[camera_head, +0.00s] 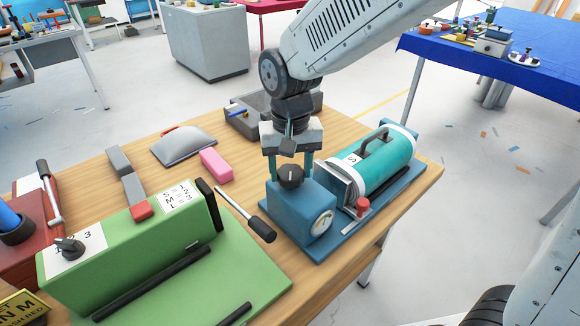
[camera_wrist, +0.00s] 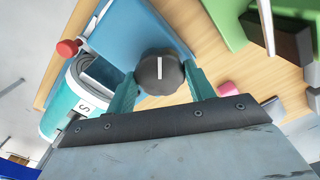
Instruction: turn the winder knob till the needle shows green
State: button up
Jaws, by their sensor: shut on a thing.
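The winder knob (camera_head: 291,176) is round and black, with a pale line on its top, and sits on the blue winder box (camera_head: 293,207). In the wrist view the knob (camera_wrist: 160,72) lies between my two teal fingers. My gripper (camera_head: 290,180) points down from above and is shut on the knob; the wrist view shows the gripper (camera_wrist: 160,76) too. The round white gauge (camera_head: 322,223) is on the front of the box. Its needle is too small to read. The gauge is hidden in the wrist view.
A teal cylinder (camera_head: 385,165) with a handle and a red knob (camera_head: 362,207) stand right of the box. A green machine (camera_head: 130,247) with a black-handled lever (camera_head: 262,230) is at left. A pink block (camera_head: 215,161) and a grey pad (camera_head: 183,147) lie behind on the wooden table.

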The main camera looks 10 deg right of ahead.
aim_at(290, 171)
jog(key=shift+w, duration=0.1)
dwell(0.4)
jog(key=o, duration=1)
jog(key=shift+r, duration=3.95)
